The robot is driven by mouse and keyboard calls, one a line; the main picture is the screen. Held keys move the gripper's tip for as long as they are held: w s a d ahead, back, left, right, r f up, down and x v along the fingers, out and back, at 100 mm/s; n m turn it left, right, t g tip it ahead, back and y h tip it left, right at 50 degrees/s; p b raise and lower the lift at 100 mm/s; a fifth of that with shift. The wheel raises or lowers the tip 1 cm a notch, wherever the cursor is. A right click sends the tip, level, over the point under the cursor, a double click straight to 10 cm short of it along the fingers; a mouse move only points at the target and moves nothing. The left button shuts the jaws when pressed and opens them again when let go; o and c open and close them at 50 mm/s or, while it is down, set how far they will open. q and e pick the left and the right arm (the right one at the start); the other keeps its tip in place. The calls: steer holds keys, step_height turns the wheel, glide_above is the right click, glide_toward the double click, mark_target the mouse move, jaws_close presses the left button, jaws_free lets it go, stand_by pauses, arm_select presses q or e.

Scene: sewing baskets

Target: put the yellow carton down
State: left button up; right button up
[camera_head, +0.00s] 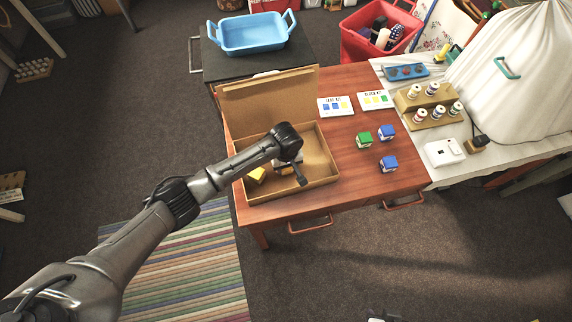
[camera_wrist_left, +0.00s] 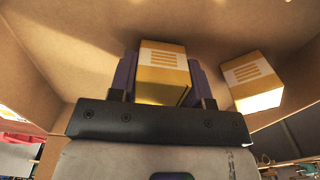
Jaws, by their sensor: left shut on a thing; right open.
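My left gripper (camera_head: 288,170) reaches down into the open cardboard box (camera_head: 318,190) on the red-brown table. In the left wrist view the gripper (camera_wrist_left: 165,85) is shut on a yellow carton (camera_wrist_left: 163,68) with a white label, one finger on each side. In the head view the arm mostly hides this carton. A second yellow carton (camera_wrist_left: 252,82) lies loose inside the box, apart from the gripper; it also shows in the head view (camera_head: 257,175). I cannot tell whether the held carton touches the box floor. What looks like my right gripper (camera_head: 384,318) barely shows at the bottom edge.
One green carton (camera_head: 364,140) and two blue cartons (camera_head: 387,132) stand right of the box. Two kit cards (camera_head: 336,106) lie behind them. The box's raised lid (camera_head: 265,98) stands at its back. A spool rack (camera_head: 432,115) is on the right-hand table.

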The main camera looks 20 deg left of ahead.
arm_select(q)
steer(key=shift+f, duration=0.2)
steer(key=o, duration=0.9)
step_height(320, 180, up, 12)
steer(key=shift+r+p, duration=0.2)
steer(key=shift+p, duration=0.3)
